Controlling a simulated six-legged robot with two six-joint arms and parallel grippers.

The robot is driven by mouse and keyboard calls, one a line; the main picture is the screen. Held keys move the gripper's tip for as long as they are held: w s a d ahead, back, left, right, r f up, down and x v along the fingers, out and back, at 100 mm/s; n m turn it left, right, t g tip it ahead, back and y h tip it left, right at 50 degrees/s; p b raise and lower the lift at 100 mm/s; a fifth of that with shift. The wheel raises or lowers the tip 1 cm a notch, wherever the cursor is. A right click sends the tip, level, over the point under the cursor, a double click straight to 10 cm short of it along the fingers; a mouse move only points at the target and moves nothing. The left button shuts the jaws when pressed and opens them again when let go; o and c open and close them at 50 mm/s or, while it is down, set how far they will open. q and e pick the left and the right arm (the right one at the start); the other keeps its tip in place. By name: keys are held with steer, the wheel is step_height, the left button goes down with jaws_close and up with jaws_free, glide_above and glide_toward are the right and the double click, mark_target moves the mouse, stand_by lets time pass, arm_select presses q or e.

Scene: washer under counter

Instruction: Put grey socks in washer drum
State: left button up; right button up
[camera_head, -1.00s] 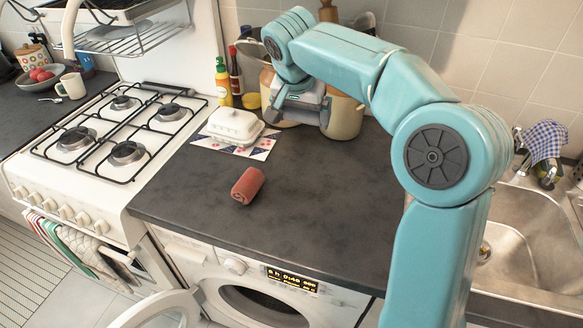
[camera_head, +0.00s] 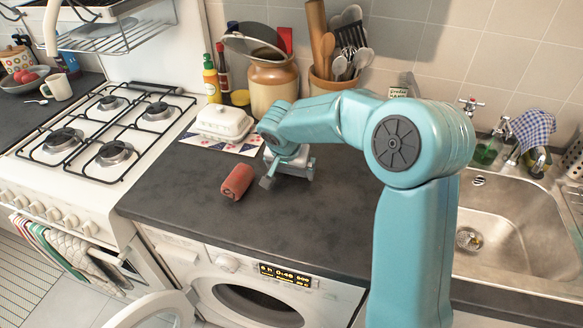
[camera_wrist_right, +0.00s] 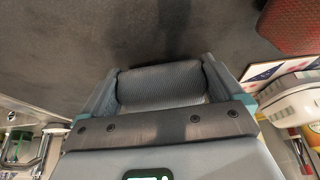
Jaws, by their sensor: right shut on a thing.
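The grey socks (camera_wrist_right: 158,84) are a rolled, ribbed grey bundle between the two fingers of my right gripper (camera_wrist_right: 157,80) in the right wrist view. The gripper is shut on them, close over the dark counter. In the head view my right gripper (camera_head: 284,176) is low over the counter, just right of the red roll; I cannot make out the socks there. The washer (camera_head: 222,262) is under the counter with its round door (camera_head: 152,309) swung open at the left and the dark drum opening (camera_head: 262,308) partly cut off below. My left gripper is not in view.
A red rolled bundle (camera_head: 237,182) lies on the counter (camera_head: 185,195). A white butter dish (camera_head: 222,123) stands on a patterned mat behind it. Jars and a utensil pot (camera_head: 337,85) are at the back, the stove (camera_head: 110,140) left, the sink (camera_head: 505,225) right.

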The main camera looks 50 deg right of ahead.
steer(key=shift+f, duration=0.2)
steer(key=o, duration=0.7)
steer(key=shift+r, duration=0.1)
steer(key=shift+c, duration=0.2)
